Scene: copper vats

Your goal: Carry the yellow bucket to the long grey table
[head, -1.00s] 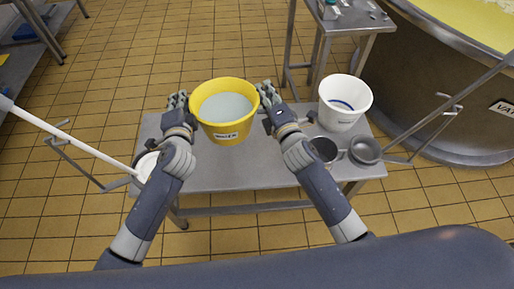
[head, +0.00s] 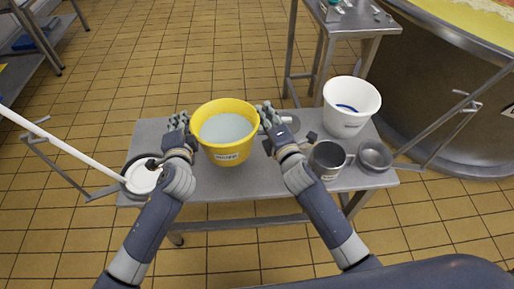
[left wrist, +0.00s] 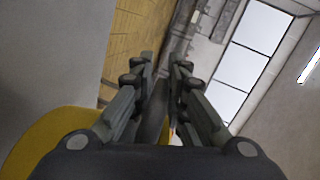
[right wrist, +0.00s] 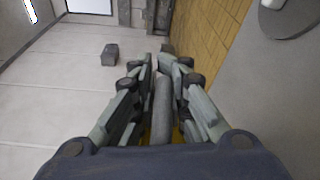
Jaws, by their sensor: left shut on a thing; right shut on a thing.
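The yellow bucket (head: 233,154), filled with something pale grey, is upright between my two hands over a grey metal table (head: 233,187). I cannot tell whether its base touches the table, or whether this is the task's long table. My left gripper (head: 177,123) is at the bucket's left side and my right gripper (head: 267,117) at its right side. Both are shut on the bucket, with a grey bar between the fingers in each wrist view. The bucket's yellow edge also shows in the left wrist view (left wrist: 45,140). Its far side is hidden.
On the table's right are a white bucket (head: 347,119), a metal mug (head: 328,165) and a grey bowl (head: 374,157). A white round thing with a long pole (head: 142,178) is at its left. Another metal table (head: 365,22) and a large vat (head: 455,120) stand beyond. Tiled floor is open at left.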

